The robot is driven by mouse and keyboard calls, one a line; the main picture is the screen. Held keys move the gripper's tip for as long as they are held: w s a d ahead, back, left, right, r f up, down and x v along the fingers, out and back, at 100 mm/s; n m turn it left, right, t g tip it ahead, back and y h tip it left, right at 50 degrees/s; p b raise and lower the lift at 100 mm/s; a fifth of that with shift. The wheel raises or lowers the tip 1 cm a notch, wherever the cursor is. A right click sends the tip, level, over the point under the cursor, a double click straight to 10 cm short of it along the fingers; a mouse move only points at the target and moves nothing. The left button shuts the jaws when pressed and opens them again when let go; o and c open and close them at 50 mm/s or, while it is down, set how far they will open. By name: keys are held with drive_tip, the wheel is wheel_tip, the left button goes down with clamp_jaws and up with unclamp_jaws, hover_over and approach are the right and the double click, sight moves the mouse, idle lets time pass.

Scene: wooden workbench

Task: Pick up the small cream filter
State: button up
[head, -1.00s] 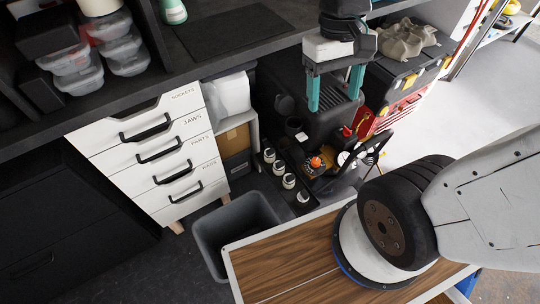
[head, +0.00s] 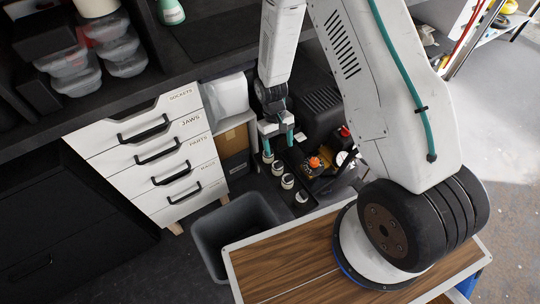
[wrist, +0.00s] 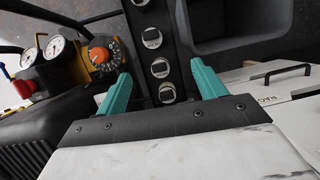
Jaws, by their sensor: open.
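Several small cream canisters with dark tops stand in a row in a narrow black tray; I cannot tell which one is the small cream filter. In the head view they include one in the middle (head: 287,181) and one at the near end (head: 302,196). My gripper (head: 278,144), with teal fingers, is over the far end of the row. In the wrist view my gripper (wrist: 160,76) is open and empty. One canister (wrist: 160,68) shows between its fingertips and another (wrist: 166,92) closer in.
An orange-knobbed regulator with gauges (wrist: 100,56) stands beside the row, next to a black ribbed machine (wrist: 50,135). On the other side are a grey bin (head: 235,232) and white drawers (head: 155,150). A wood-topped surface (head: 290,262) lies in front.

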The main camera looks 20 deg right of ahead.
drive_tip(key=shift+t, duration=0.5)
drive_tip(key=f, duration=0.2)
drive_tip(key=w+f, duration=0.1)
drive_tip(key=f, duration=0.1)
drive_tip(key=w+f, duration=0.1)
drive_tip(key=f, duration=0.2)
drive_tip(key=shift+w+a+f, duration=0.1)
drive_tip(key=shift+a, duration=0.05)
drive_tip(key=w+t, duration=0.1)
drive_tip(key=w, duration=0.3)
drive_tip(key=w+f+t, duration=0.1)
drive_tip(key=shift+w+a+n+t, duration=0.2)
drive_tip(key=shift+w+n+t, duration=0.1)
drive_tip(key=shift+w+n, duration=0.1)
drive_tip(key=shift+w+f, duration=0.15)
drive_tip(key=shift+f, duration=0.25)
wheel_tip(320, 180, down, 7)
drive_tip(key=shift+r, duration=0.1)
drive_tip(key=c, duration=1.1)
